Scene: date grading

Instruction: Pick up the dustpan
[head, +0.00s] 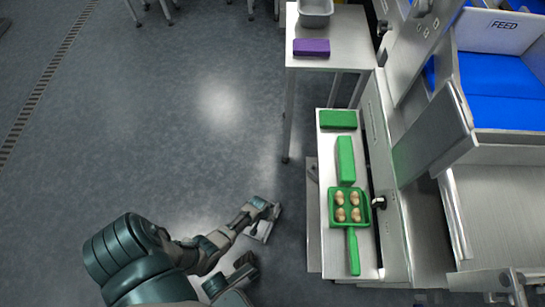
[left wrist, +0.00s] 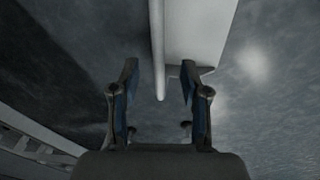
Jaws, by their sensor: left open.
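The green dustpan (head: 353,254) lies on a narrow steel shelf, its handle toward the bottom of the head view. Several brown, rounded date-like pieces (head: 340,198) sit in its pan. My left gripper (head: 268,220) is open and empty, left of the shelf and apart from the dustpan. In the left wrist view, its two fingers (left wrist: 160,95) are spread with nothing held between them; a pale panel edge and the floor show beyond. The dustpan does not show in that view. I cannot make out my right gripper.
Two green blocks (head: 338,119) (head: 345,158) lie beyond the dustpan on the steel shelf (head: 334,250). A table (head: 345,28) behind holds a purple block (head: 311,47) and a grey tray (head: 316,10). The grading machine (head: 505,180) stands close on the right. The floor (head: 190,130) to the left is clear.

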